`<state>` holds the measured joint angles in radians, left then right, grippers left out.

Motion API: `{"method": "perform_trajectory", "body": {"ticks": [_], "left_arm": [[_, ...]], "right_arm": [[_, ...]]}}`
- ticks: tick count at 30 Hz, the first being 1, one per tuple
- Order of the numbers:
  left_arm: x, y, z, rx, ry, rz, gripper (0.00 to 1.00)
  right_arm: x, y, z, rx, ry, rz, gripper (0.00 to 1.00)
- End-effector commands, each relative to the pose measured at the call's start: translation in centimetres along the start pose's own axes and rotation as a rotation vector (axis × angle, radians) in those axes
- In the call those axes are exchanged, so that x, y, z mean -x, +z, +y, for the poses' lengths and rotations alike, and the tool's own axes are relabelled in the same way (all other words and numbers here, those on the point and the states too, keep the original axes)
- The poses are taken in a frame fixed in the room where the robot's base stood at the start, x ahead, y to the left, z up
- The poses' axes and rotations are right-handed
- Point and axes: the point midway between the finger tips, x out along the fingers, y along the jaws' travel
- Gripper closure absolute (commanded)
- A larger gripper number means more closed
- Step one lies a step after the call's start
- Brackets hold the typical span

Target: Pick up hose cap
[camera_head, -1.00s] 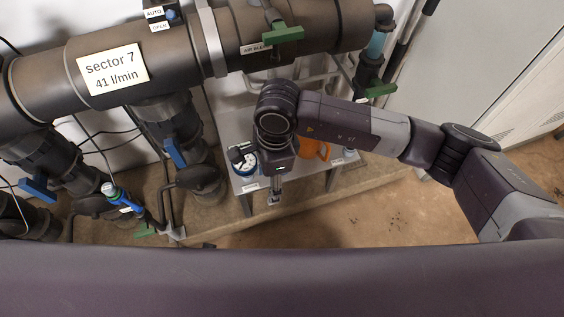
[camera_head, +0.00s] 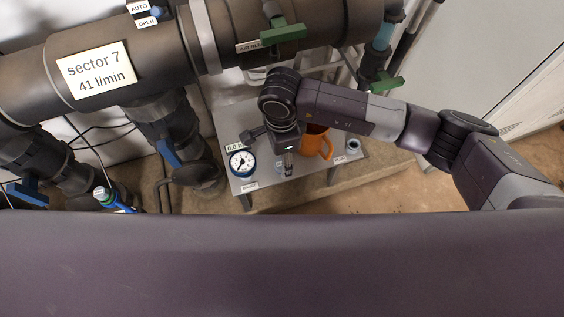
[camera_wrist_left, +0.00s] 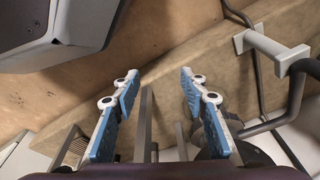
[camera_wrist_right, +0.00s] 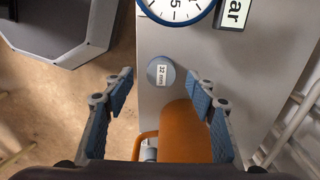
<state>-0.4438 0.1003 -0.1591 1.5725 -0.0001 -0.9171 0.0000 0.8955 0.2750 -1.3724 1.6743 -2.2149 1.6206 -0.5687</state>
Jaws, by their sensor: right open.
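A round blue-grey cap (camera_wrist_right: 161,73) with a "32 mm" label, which looks like the hose cap, sits on the grey table between a gauge and an orange mug. In the head view it is mostly hidden by my right gripper (camera_head: 288,166). My right gripper, also in its wrist view (camera_wrist_right: 160,80), is open and empty. It points down, with the cap between its fingertips in the picture; I cannot tell the height left between them. My left gripper (camera_wrist_left: 160,74) is open and empty over the floor and a ledge, away from the table.
The blue-rimmed gauge (camera_head: 241,161) and orange mug (camera_head: 326,146) stand close on either side. A small teal-topped item (camera_head: 352,145) is at the table's right. Large dark pipes (camera_head: 150,55) with valve handles run behind. The grey table (camera_head: 232,122) has some bare surface at the back.

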Motion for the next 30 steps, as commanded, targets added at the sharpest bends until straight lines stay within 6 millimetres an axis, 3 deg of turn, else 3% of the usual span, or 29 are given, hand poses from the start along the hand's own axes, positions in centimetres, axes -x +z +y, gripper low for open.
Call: {"method": "perform_trajectory", "body": {"ticks": [6, 14, 25, 30], "left_arm": [[0.7, -0.7, -0.1, 0.001, -0.001, 0.006, 0.6], [0.9, -0.8, -0.1, 0.001, -0.001, 0.007, 0.6], [0.8, -0.7, -0.1, 0.002, -0.002, 0.007, 0.6], [0.8, -0.7, -0.1, 0.002, -0.001, 0.005, 0.6]], "right_arm": [[-2.7, -0.2, -0.1, 0.001, 0.001, 0.0, 0.49], [-2.9, -0.2, -0.2, 0.001, 0.0, 0.0, 0.49], [-2.9, -0.2, -0.2, 0.0, 0.0, 0.0, 0.88], [-2.9, -0.2, -0.2, 0.0, 0.0, 0.0, 0.89]]}}
